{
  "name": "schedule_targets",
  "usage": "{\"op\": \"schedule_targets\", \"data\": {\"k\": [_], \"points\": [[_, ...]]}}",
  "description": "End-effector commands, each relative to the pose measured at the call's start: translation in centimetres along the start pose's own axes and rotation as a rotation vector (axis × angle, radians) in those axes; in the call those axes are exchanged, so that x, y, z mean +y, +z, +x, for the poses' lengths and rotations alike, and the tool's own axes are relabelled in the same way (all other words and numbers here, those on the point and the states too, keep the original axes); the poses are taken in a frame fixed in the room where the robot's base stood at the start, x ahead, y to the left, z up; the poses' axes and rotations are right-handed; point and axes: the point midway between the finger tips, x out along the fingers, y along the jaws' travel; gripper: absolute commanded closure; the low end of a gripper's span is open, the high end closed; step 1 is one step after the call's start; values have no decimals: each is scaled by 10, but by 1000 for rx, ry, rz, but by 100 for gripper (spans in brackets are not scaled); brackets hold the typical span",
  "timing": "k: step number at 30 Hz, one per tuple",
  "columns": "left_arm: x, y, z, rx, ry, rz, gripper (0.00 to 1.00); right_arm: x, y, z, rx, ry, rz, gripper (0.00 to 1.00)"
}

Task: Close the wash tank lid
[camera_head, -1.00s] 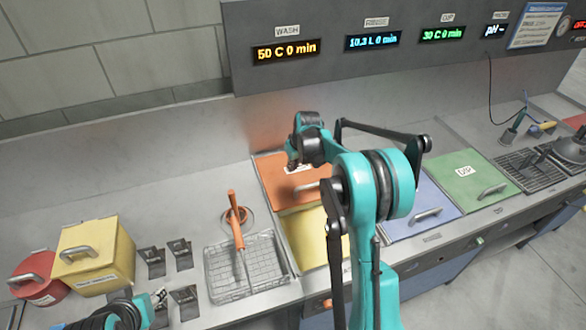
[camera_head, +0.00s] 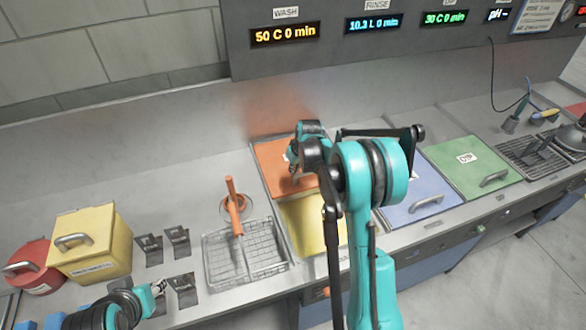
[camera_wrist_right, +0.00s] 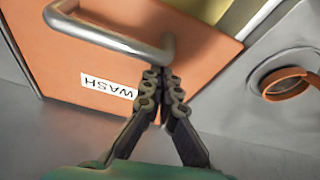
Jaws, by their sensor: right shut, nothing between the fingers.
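The orange wash tank lid (camera_head: 275,157) lies at the back of its tank, and a yellow area (camera_head: 305,222) shows in front of its edge. The right wrist view shows the lid (camera_wrist_right: 55,60) with its WASH label and grey bar handle (camera_wrist_right: 110,38). My right gripper (camera_wrist_right: 162,76) is shut and empty, its tips at the handle's end; contact is unclear. In the head view my right arm hides the handle and most of this gripper (camera_head: 293,158). My left gripper (camera_head: 158,288) is at the lower left; its jaw state is unclear.
A wire basket (camera_head: 225,268) stands left of the tank, with an orange-handled tool (camera_head: 234,205) by it. Blue (camera_head: 405,205) and green (camera_head: 470,165) lids lie to the right. Yellow (camera_head: 95,235) and red (camera_head: 40,272) containers stand far left.

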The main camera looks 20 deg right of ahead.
Motion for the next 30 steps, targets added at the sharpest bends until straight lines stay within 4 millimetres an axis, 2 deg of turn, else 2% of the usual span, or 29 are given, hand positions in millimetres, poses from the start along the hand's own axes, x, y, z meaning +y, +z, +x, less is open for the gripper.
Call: {"op": "schedule_targets", "data": {"k": [5,11,24,30], "points": [[0,0,0,0,0,0,61,-1,4,-2,0,0,0,100],[0,2,3,0,0,0,61,-7,32,-12,-1,0,1,100],[0,6,8,0,0,0,61,-32,157,-58,-1,1,2,100],[0,5,7,0,0,0,61,-41,204,-75,-1,1,2,100]]}}
